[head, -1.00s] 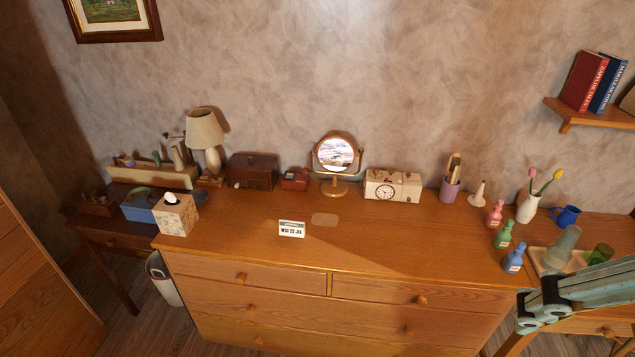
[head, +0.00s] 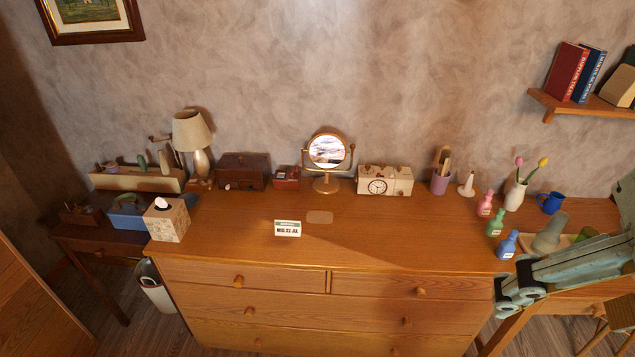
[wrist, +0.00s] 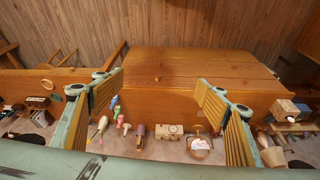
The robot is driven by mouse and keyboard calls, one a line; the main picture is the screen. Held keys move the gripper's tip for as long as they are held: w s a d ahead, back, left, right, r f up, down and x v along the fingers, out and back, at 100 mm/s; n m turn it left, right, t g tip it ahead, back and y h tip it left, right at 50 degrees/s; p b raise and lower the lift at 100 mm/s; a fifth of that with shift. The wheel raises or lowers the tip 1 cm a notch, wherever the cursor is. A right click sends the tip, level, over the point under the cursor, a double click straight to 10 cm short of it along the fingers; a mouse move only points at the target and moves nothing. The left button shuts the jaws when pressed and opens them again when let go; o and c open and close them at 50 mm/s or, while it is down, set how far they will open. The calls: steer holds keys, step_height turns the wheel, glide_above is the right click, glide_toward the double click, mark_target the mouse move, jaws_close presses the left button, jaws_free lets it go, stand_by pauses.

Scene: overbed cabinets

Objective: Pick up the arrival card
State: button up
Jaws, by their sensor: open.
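The arrival card (head: 288,228) is a small white card with a green top band and dark print. It stands near the front middle of the wooden dresser top (head: 230,232), just left of a flat tan patch (head: 320,217). My gripper (head: 508,291) is at the right edge of the head view, in front of the dresser's right end and well apart from the card. In the wrist view my gripper (wrist: 160,100) has its two fingers spread wide with nothing between them. I cannot make out the card in the wrist view.
A mirror (head: 326,152), clock box (head: 384,181), lamp (head: 192,135) and dark box (head: 244,170) line the back. A tissue box (head: 167,221) stands at the left end. Small bottles (head: 507,245) stand at the right. The dresser top around the card is clear.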

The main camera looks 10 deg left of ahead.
steer(key=shift+w, duration=0.1)
steer(key=w+a+r+g, duration=0.1)
steer(key=w+a, duration=0.3)
steer(key=w, duration=0.6)
steer(key=w+a+r, duration=0.1)
steer(key=w+a, duration=0.2)
steer(key=w, duration=0.6)
steer(key=n+g+b, duration=0.1)
steer(key=g+b, duration=0.1)
steer(key=g, duration=0.1)
glide_above(288, 227)
step_height(288, 227, down, 34)
steer(key=shift+w+a+f, duration=0.2)
steer(key=shift+w+f, duration=0.15)
steer(key=shift+w, duration=0.1)
steer(key=shift+f, duration=0.15)
steer(key=shift+f+b, duration=0.8)
steer(key=shift+f, duration=3.4)
